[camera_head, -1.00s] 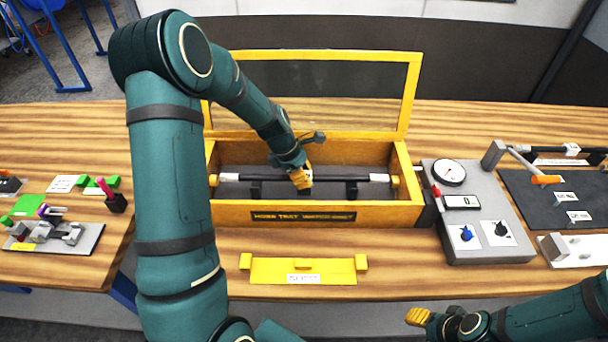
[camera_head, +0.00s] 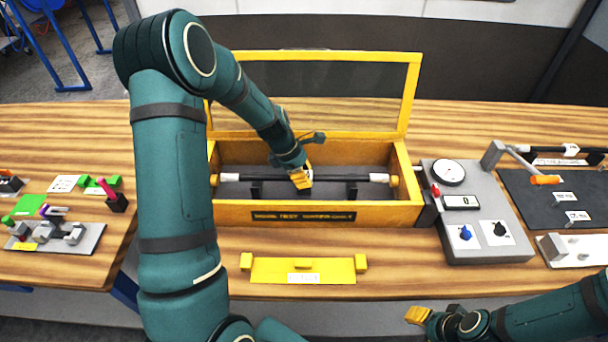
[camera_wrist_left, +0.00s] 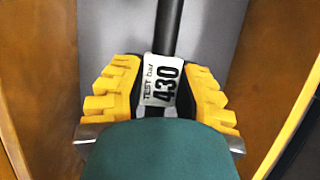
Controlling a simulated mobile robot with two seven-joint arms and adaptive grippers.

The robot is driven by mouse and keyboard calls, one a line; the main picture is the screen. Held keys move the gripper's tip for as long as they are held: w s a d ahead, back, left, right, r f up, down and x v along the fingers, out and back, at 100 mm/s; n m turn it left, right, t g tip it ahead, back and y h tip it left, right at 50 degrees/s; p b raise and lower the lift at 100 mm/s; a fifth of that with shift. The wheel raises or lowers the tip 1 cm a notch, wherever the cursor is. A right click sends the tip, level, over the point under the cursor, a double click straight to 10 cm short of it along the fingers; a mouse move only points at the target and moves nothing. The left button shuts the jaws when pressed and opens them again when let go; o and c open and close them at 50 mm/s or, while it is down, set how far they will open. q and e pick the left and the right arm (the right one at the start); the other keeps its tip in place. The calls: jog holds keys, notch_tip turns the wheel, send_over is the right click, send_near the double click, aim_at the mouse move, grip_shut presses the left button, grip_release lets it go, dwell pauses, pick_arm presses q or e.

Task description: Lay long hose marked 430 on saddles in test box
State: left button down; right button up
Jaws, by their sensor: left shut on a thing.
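The long hose (camera_head: 336,179) is black with white end sections and lies lengthwise inside the yellow-framed test box (camera_head: 389,213). Its label (camera_wrist_left: 164,83) reads "TEST bar 430" in the left wrist view. My left gripper (camera_head: 301,180) reaches down into the box and is shut on the hose near its middle; the yellow fingers show on both sides of the label in the left wrist view (camera_wrist_left: 160,95). Dark saddles (camera_head: 351,190) stand under the hose; whether it touches them I cannot tell. My right gripper (camera_head: 418,315) is away at the front right, its fingertips too small to judge.
The box's windowed lid (camera_head: 412,90) stands open at the back. A grey gauge unit (camera_head: 486,247) with dials adjoins the box on the right. A yellow plate (camera_head: 325,271) lies in front. A dark mat (camera_head: 520,188) with another hose (camera_head: 545,150) is at the far right.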

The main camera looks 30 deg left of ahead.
pick_arm(q)
jog(key=shift+f+b, duration=0.4)
jog(key=shift+f, duration=0.25)
dwell(0.3)
jog(key=c, duration=0.7)
grip_release()
jog(key=shift+r+p, duration=3.15)
jog(key=shift+r, duration=0.3)
